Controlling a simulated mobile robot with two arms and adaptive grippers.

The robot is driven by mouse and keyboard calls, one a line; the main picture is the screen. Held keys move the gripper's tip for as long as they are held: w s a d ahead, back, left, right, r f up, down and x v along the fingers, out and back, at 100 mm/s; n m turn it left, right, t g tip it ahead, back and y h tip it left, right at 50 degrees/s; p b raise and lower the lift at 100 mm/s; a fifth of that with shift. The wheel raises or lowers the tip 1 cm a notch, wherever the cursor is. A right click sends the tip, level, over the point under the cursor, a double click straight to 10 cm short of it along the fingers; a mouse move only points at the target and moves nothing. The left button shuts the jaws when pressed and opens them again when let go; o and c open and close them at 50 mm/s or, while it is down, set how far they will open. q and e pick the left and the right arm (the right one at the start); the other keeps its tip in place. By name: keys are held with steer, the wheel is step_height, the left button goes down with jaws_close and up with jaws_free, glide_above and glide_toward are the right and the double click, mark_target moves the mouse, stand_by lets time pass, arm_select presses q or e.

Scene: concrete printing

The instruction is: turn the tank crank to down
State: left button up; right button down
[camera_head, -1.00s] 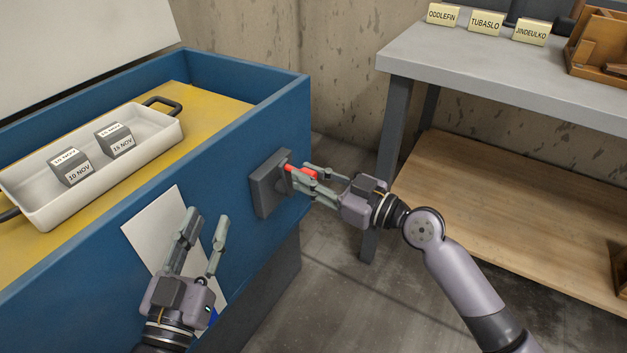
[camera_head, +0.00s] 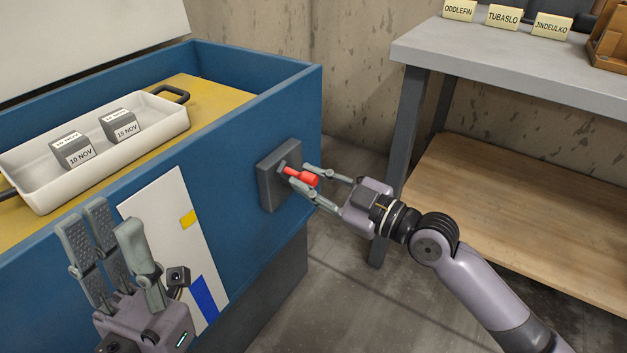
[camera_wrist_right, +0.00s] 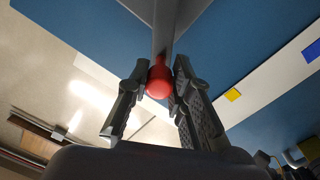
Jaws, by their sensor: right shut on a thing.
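The tank crank has a red handle (camera_head: 303,177) that sticks out from a dark grey plate (camera_head: 270,185) on the blue tank's side (camera_head: 240,180). My right gripper (camera_head: 299,176) is shut on the red handle, with a finger on either side. In the right wrist view the round red handle end (camera_wrist_right: 160,82) sits between the two fingers (camera_wrist_right: 157,90), and a grey bar (camera_wrist_right: 163,30) runs up from it. The crank's exact angle is hard to tell, as the fingers hide part of it. My left gripper (camera_head: 105,235) is open and empty in front of the tank.
A white tray (camera_head: 40,194) with two grey date blocks (camera_head: 122,127) stands in the tank on yellow. A white panel (camera_head: 165,225) with yellow and blue patches is on the tank's side. A grey-topped bench (camera_head: 510,65) with name signs and a wooden shelf stands right.

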steer(key=shift+s+a+f, duration=0.1)
steer(key=shift+a+f, duration=0.05)
steer(key=shift+f, duration=0.1)
steer(key=c, duration=1.8)
jaws_free()
steer(key=shift+c, duration=0.2)
steer(key=o, duration=0.4)
steer(key=shift+r, duration=0.15)
steer(key=shift+v, duration=6.05)
